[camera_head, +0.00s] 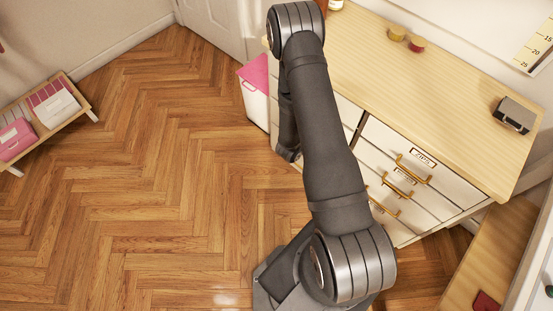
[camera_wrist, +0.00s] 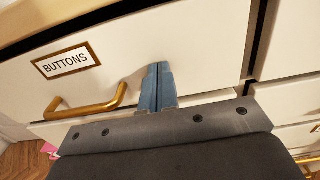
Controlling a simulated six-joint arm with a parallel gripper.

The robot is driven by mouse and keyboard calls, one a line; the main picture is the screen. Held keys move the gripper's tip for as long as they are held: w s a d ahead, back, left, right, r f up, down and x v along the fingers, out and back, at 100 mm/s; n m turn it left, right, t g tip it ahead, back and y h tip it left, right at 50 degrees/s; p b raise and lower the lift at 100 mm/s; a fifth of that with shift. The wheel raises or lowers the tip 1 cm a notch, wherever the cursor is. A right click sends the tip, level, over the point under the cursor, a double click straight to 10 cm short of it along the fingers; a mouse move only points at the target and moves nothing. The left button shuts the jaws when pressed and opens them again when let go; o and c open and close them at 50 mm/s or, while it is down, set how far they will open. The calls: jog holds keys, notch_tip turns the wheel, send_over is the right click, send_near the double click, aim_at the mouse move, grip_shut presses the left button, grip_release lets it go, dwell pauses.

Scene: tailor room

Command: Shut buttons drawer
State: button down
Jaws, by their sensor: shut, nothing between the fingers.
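The buttons drawer (camera_wrist: 200,45) has a white front with a brass-framed label reading BUTTONS (camera_wrist: 66,62). A brass handle (camera_wrist: 90,106) sits below the label. A dark gap runs along the drawer's top edge at upper left in the wrist view, so it looks partly open. My gripper (camera_wrist: 157,70) is shut and empty, its blue fingertips at the drawer front to the right of the handle. I cannot tell whether they touch it. In the head view, my arm hides most of this drawer and the gripper.
A pink-lidded white bin (camera_head: 256,95) stands beside the cabinet.

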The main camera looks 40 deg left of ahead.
jog(key=s, duration=1.4)
jog(key=shift+w, duration=0.15)
jog(key=w, duration=1.3)
